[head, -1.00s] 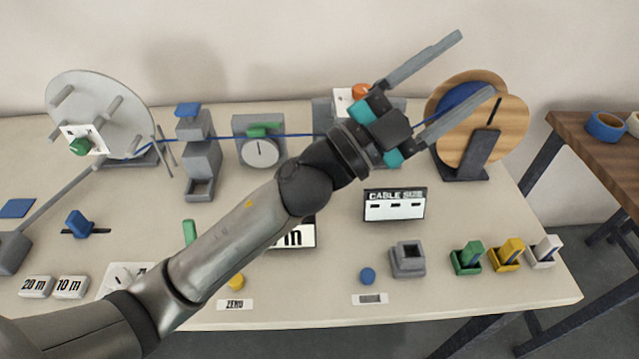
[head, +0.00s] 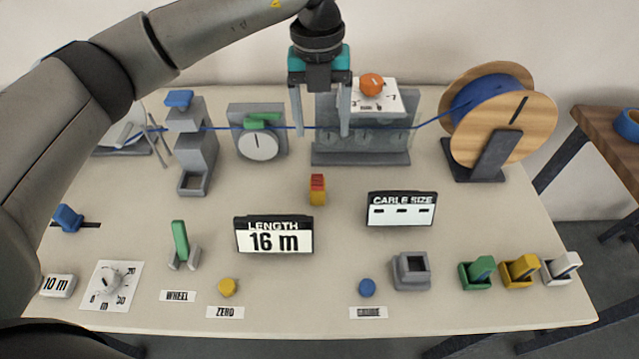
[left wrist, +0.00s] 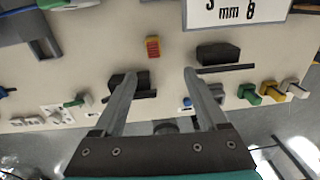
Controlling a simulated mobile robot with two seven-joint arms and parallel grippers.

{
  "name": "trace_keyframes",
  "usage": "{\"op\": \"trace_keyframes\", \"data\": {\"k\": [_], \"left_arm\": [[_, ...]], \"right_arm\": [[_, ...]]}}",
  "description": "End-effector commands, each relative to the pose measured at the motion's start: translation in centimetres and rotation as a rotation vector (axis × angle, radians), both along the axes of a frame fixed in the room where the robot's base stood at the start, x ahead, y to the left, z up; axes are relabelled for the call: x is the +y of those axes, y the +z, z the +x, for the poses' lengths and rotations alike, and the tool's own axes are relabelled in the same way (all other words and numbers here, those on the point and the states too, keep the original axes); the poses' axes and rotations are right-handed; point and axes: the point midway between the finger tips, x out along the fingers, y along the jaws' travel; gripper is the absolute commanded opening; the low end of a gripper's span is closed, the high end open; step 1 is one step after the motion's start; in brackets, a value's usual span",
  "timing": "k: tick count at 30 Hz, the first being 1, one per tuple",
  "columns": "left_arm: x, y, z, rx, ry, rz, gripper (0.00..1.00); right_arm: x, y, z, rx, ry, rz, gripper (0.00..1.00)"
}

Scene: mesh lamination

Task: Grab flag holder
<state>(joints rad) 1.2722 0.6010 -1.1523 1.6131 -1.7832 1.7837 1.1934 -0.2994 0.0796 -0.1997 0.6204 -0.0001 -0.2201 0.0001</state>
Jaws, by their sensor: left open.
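No thing is labelled as the flag holder. A small red and yellow block (head: 317,189) stands on the table in the middle; it also shows in the left wrist view (left wrist: 152,47), beyond my fingertips. Green (head: 477,273), yellow (head: 520,270) and white (head: 562,267) blocks sit in small holders at the front right. My left gripper (head: 321,133) is open and empty, fingers pointing down, behind the red and yellow block and in front of the grey back panel. Its open fingers also show in the left wrist view (left wrist: 160,72). My right gripper is not in view.
A blue cable (head: 432,121) runs across the back to a wooden spool (head: 535,110). A grey square socket (head: 411,271) stands at the front.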

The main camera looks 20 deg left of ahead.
Motion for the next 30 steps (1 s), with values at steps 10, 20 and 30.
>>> {"op": "trace_keyframes", "data": {"k": [10,20,30], "left_arm": [[1.3,-4.8,0.1,0.004,0.026,0.051,0.75],[1.2,-9.5,0.1,0.0,0.024,0.048,0.75],[0.7,-12.5,-0.6,0.002,0.023,0.047,0.75]], "right_arm": [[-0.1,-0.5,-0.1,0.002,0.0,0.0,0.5],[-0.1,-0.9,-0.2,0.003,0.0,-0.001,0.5],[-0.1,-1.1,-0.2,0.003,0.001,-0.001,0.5]]}}
